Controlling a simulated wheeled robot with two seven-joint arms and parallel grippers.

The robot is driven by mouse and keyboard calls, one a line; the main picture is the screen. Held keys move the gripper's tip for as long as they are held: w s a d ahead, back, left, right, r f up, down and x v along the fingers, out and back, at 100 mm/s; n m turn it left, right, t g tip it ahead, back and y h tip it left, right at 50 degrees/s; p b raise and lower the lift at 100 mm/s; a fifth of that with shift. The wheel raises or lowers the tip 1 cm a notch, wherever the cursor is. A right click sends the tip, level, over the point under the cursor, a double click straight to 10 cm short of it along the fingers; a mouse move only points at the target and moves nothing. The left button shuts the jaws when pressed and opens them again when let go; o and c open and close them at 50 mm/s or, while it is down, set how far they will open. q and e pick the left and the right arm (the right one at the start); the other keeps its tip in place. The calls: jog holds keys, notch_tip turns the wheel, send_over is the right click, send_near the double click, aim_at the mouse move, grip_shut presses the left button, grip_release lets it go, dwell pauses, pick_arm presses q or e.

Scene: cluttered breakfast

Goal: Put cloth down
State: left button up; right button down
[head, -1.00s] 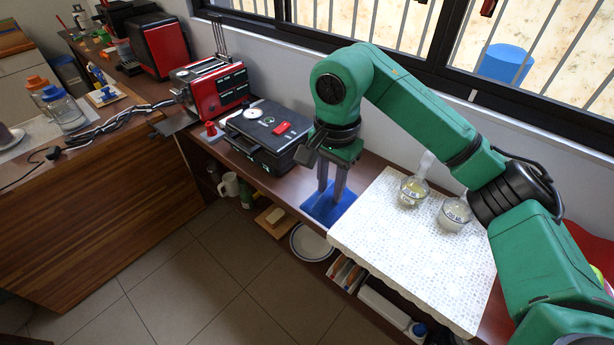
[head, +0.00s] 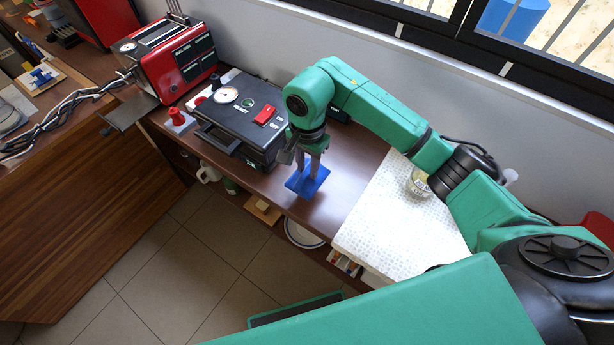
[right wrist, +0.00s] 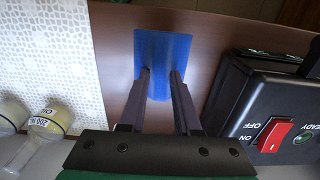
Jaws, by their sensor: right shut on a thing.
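The blue cloth (head: 299,184) is a small flat square over the brown counter, between the black appliance and the white patterned mat. My right gripper (head: 311,172) points down and is shut on the cloth. In the right wrist view the cloth (right wrist: 163,48) shows at and beyond the fingertips (right wrist: 161,76). I cannot tell whether the cloth touches the counter. My left gripper is not in view.
The black appliance (head: 243,115) with a red switch stands left of the cloth, and a red toaster (head: 172,58) beyond it. The white patterned mat (head: 390,225) lies to the right, with a glass flask (head: 418,183) on it. Bare counter (head: 345,165) lies between.

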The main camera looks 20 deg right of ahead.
aim_at(308, 180)
notch_tip(308, 180, down, 3)
jog(key=shift+w+r, duration=0.1)
notch_tip(308, 180, down, 3)
jog(key=shift+r+p, duration=0.15)
jog(key=shift+p, duration=0.2)
jog(key=shift+f, duration=0.25)
jog(key=c, duration=1)
grip_release()
jog(key=shift+f, duration=0.1)
jog(key=shift+c, duration=0.2)
jog(key=o, duration=0.4)
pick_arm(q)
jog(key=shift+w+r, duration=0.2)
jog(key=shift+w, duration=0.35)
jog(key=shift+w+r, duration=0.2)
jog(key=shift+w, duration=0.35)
